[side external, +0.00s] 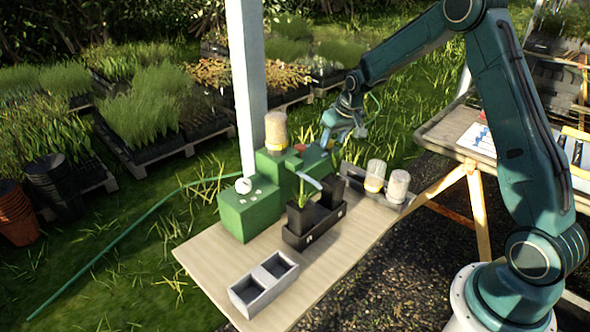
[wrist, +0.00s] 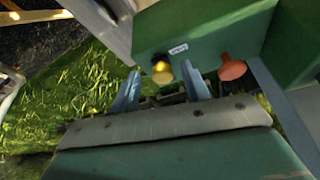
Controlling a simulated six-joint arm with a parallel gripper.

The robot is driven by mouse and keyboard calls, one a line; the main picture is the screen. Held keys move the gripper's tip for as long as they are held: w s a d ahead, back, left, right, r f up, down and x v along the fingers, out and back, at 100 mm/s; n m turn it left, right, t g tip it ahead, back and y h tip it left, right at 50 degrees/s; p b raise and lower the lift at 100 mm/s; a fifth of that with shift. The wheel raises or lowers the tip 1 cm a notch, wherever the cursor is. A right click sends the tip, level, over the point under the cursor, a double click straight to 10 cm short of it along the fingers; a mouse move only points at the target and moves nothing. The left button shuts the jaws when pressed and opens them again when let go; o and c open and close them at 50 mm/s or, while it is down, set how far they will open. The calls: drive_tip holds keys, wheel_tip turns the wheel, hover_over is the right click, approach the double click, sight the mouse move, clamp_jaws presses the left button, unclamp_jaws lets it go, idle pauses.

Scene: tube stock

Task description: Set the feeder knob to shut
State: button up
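The green feeder (side external: 272,168) stands at the back of the bench, with a clear hopper of grain-coloured stock (side external: 276,130) on top. In the wrist view its green face (wrist: 215,35) carries a small white label (wrist: 178,49), too small to read surely. Below the label is a round yellow part (wrist: 161,74), perhaps a lamp or knob. An orange-red knob (wrist: 232,69) sits to its right. My gripper (wrist: 161,80) is open; the yellow part shows between its fingers, and no contact is visible. In the side view my gripper (side external: 328,138) is at the feeder's right. The knob's setting is unclear.
In front are a black tray (side external: 315,232) with potted plants and a grey two-compartment tray (side external: 262,287). A white post (side external: 245,80) rises behind the bench.

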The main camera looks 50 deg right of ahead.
drive_tip(key=shift+r, duration=0.15)
drive_tip(key=v, duration=1.3)
drive_tip(key=shift+s+r, duration=0.2)
drive_tip(key=shift+a, duration=0.1)
drive_tip(key=s+a+r+n+t, duration=0.1)
drive_tip(key=s+a+r, duration=0.3)
drive_tip(key=s+a, duration=0.25)
drive_tip(key=s+a+r, duration=0.4)
drive_tip(key=s+a, duration=0.1)
drive_tip(key=s, duration=0.3)
drive_tip(key=s+a+f, duration=0.1)
drive_tip(key=s+a, duration=0.1)
drive_tip(key=s, duration=0.5)
drive_tip(key=s+a+f+n+y, duration=0.1)
drive_tip(key=s+a, duration=0.2)
drive_tip(key=s, duration=0.5)
drive_tip(key=shift+f+n, duration=0.2)
drive_tip(key=shift+n, duration=0.1)
